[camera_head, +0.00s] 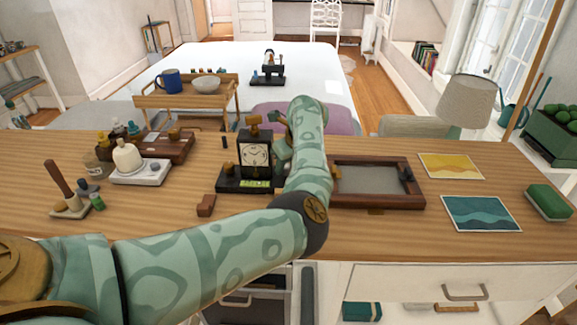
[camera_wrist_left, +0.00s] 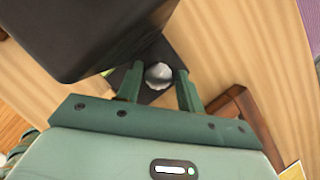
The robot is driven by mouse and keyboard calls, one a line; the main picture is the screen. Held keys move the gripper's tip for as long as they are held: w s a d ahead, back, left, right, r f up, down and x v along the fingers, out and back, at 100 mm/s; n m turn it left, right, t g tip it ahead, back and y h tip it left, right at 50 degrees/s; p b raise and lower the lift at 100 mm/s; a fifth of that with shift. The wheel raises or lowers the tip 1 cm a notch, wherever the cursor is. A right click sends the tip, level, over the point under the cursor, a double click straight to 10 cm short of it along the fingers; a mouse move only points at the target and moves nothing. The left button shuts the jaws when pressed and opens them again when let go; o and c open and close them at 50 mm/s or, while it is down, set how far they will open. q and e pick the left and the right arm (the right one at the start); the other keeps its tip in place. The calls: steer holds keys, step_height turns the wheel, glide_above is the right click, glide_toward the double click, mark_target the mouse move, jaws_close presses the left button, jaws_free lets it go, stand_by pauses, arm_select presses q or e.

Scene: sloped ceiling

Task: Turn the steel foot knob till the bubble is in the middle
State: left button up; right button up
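A black clock (camera_head: 255,152) with a pale dial stands upright on a dark base (camera_head: 232,184) on the wooden desk. A yellow-green level vial (camera_head: 257,184) is on the base's front; its bubble is too small to place. The steel foot knob (camera_wrist_left: 158,75) shows in the left wrist view, on a dark plate beside the clock's black body (camera_wrist_left: 85,30). In the head view my left arm hides it. My left gripper (camera_wrist_left: 159,70) is open, one finger on each side of the knob, with narrow gaps visible. My right gripper is in neither view.
A brown framed tray (camera_head: 425,190) lies right of my left arm; its edge shows near the right finger. A small reddish-brown block (camera_head: 206,205) lies in front of the clock. A white stand with a bottle (camera_head: 128,158) is at left. Coloured cards (camera_head: 482,213) lie at right.

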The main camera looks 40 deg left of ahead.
arm_select(q)
steer(key=shift+s+r, duration=0.1)
steer(key=c, duration=0.7)
steer(key=f+n+b, duration=0.1)
steer(key=n+b, duration=0.1)
steer(key=shift+g+b, duration=0.4)
steer(key=shift+r+n+b, duration=0.1)
steer(key=shift+n+b, duration=0.3)
steer(key=shift+n, duration=0.1)
steer(key=shift+r, duration=0.35)
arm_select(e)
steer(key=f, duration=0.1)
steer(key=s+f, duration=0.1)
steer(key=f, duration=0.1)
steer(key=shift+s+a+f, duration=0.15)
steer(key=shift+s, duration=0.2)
arm_select(q)
steer(key=o, duration=0.7)
